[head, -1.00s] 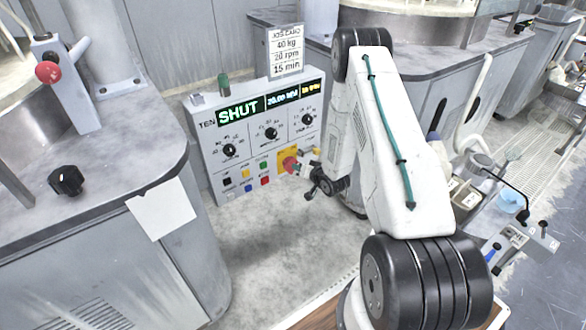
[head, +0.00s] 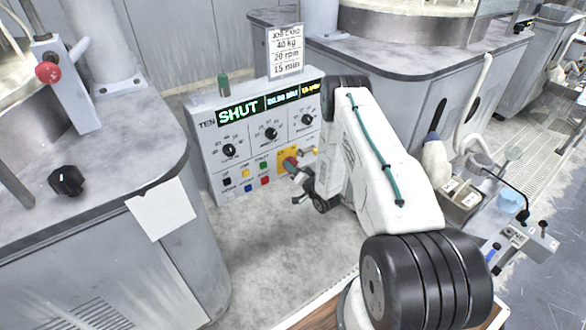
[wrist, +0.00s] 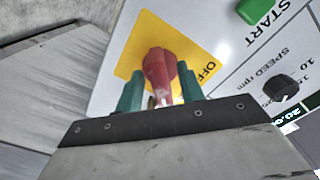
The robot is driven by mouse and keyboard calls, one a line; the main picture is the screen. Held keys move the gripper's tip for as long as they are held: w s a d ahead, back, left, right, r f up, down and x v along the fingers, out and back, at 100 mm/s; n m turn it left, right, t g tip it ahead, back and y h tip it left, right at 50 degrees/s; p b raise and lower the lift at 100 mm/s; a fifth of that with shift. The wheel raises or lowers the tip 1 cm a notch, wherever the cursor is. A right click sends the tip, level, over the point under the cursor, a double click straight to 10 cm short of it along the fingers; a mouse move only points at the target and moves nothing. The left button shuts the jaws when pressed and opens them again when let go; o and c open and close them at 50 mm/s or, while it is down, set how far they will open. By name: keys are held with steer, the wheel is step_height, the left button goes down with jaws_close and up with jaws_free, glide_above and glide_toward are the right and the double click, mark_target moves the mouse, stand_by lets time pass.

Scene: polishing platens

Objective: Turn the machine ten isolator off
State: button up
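The machine ten panel (head: 240,140) stands upright with "SHUT" lit on its display. Its isolator is a red handle (wrist: 158,68) on a yellow plate (wrist: 150,35), with the word "OFF" to the handle's right in the wrist view. In the head view the isolator (head: 289,161) is partly hidden behind my gripper (head: 299,175). In the wrist view the two green fingertips of my gripper (wrist: 161,92) are open, one on each side of the red handle. A narrow gap shows beside the handle's near end; I cannot tell whether either finger touches it.
Black dials (head: 271,133) and small coloured buttons (head: 248,188) sit close by on the panel. A green start button (wrist: 262,12) lies beside the yellow plate. A job card (head: 286,50) stands above the panel. The grey surface (head: 270,240) before it is clear.

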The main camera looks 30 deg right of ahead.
steer(key=shift+w, duration=0.25)
jaws_close()
steer(key=shift+n, duration=0.4)
steer(key=n, duration=0.3)
steer(key=shift+n, duration=0.4)
steer(key=n, duration=0.4)
steer(key=shift+d+f+n, duration=0.1)
steer(key=shift+n, duration=0.2)
steer(key=n, duration=0.8)
steer(key=shift+d+n, duration=0.1)
steer(key=shift+n, duration=0.2)
